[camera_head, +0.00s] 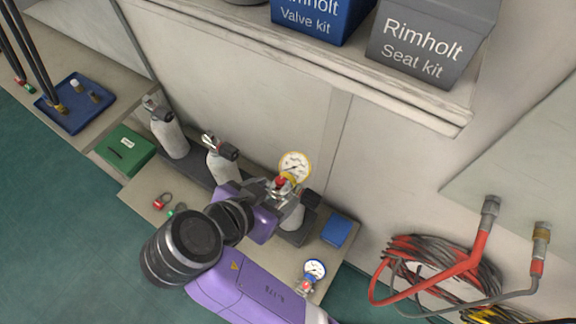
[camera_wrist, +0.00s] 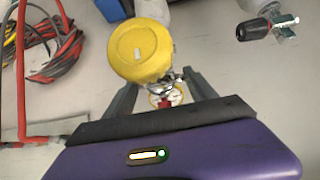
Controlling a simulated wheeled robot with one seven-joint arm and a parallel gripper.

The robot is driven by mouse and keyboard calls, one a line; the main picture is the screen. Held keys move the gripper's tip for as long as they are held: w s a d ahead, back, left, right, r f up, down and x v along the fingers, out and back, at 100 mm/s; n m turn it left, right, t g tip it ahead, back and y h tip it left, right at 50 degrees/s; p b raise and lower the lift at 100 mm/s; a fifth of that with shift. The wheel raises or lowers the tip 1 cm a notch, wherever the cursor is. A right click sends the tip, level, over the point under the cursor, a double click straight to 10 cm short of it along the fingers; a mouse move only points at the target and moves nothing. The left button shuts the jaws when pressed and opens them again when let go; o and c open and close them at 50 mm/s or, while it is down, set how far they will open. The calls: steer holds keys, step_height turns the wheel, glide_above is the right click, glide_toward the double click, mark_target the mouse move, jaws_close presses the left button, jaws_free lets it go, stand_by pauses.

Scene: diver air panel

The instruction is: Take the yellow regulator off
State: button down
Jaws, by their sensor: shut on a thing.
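The yellow regulator (camera_head: 295,167) has a round white-faced gauge with a yellow rim, and red and metal parts below. In the wrist view its large yellow round casing (camera_wrist: 140,48) stands between and beyond my fingers, with a smaller yellow-rimmed dial (camera_wrist: 166,97) and a red part below it. My gripper (camera_head: 284,190) is shut on the regulator's metal body under the gauge. The cylinder (camera_head: 292,218) at this spot is mostly hidden behind my gripper, with a dark knob (camera_head: 312,198) beside it. I cannot tell whether the regulator still touches the valve.
Two more cylinders (camera_head: 222,160) (camera_head: 170,132) stand to the left along the wall. A blue-rimmed gauge (camera_head: 314,268) and a blue box (camera_head: 337,230) are on the bench at right. Coiled hoses (camera_head: 440,262) hang further right. A shelf (camera_head: 400,97) with kit boxes overhangs behind.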

steer(key=shift+s+a+r, duration=0.1)
steer(key=shift+s+a, duration=1.15)
steer(key=shift+s, duration=0.3)
steer(key=shift+s+a, duration=0.55)
steer(key=shift+s, duration=0.2)
steer(key=shift+s+a, duration=0.55)
steer(key=shift+s, duration=0.2)
steer(key=shift+s+a, duration=0.2)
steer(key=shift+s, duration=0.25)
